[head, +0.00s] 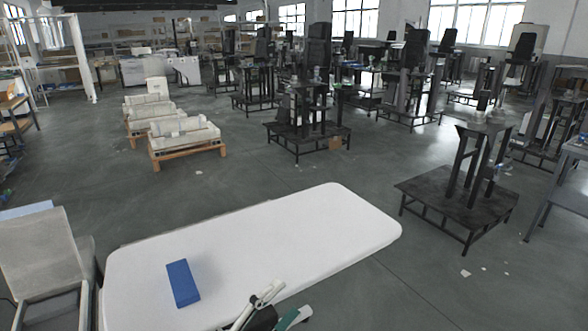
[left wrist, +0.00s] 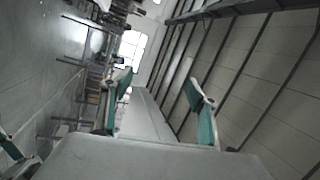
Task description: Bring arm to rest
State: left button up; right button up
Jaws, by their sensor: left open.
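My left gripper (head: 290,299) shows at the bottom edge of the head view, over the near edge of the white table (head: 330,225). Its two fingers, white with green pads, stand apart with nothing between them. In the left wrist view the left gripper (left wrist: 160,78) also shows open and empty. A blue box (head: 183,283) lies on the table, to the left of the gripper and apart from it. A green and pale finger-like part (left wrist: 16,153) at the lower left of the wrist view may be my right gripper. It is cut off, so its opening cannot be told.
A grey chair (head: 45,250) stands at the table's left end. Black lift-column stands (head: 465,190) fill the right and back. Pale rolls on wooden pallets (head: 185,140) lie behind the table. Grey floor is free between them.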

pick_arm(q)
jog(key=a+f+n+t+y, duration=0.1)
jog(key=a+f+n+y, duration=0.55)
jog(key=f+n, duration=0.3)
jog(key=s+a+f+n+g+y, duration=0.2)
jog(key=s+a+f+n+y, duration=0.1)
jog(key=s+a+f+n, duration=0.2)
jog(key=s+a+f+n+g+y, duration=0.2)
jog(key=s+a+f+n, duration=0.4)
jog(key=f, duration=0.8)
jog(key=s+y, duration=0.1)
jog(key=s, duration=0.2)
jog(key=shift+f+g, duration=0.3)
jog(key=shift+g, duration=0.1)
